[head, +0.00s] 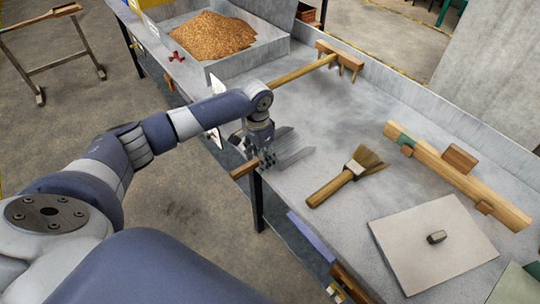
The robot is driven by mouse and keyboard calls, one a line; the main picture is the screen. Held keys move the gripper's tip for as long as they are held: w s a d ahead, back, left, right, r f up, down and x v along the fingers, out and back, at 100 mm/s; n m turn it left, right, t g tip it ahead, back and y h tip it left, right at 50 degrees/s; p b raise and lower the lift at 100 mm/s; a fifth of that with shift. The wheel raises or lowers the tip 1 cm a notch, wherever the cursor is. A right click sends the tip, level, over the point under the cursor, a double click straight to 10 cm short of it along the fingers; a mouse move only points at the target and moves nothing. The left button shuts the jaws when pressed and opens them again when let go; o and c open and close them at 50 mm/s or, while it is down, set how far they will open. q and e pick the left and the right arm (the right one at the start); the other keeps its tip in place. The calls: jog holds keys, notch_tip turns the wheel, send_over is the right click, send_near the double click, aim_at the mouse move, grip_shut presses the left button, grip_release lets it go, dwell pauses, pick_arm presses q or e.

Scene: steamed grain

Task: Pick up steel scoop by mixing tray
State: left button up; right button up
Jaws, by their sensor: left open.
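My left gripper (266,162) points down right at the scoop, between the handle and the metal part. Its fingers are open. It hides the middle of the scoop, and I cannot tell whether the fingers touch it. My right gripper is not in view.
A wooden rake (303,70) lies behind my left gripper. A brush (346,177) lies right of the scoop. A grain heap (211,35) sits in a bin at the back. A pale board (425,250) with a small block (437,237) and a wooden bar (458,178) are at the right.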

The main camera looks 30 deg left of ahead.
pick_arm(q)
grip_shut()
jog(key=shift+r, duration=0.1)
jog(key=shift+w+r, duration=0.1)
jog(key=shift+r, duration=0.35)
notch_tip(320, 180, up, 2)
jog(key=shift+r, duration=0.25)
jog(key=s+d+r, duration=0.1)
jog(key=s+d, duration=0.8)
jog(key=s, duration=0.4)
jog(key=shift+d+r, duration=0.2)
jog(key=shift+r, duration=0.05)
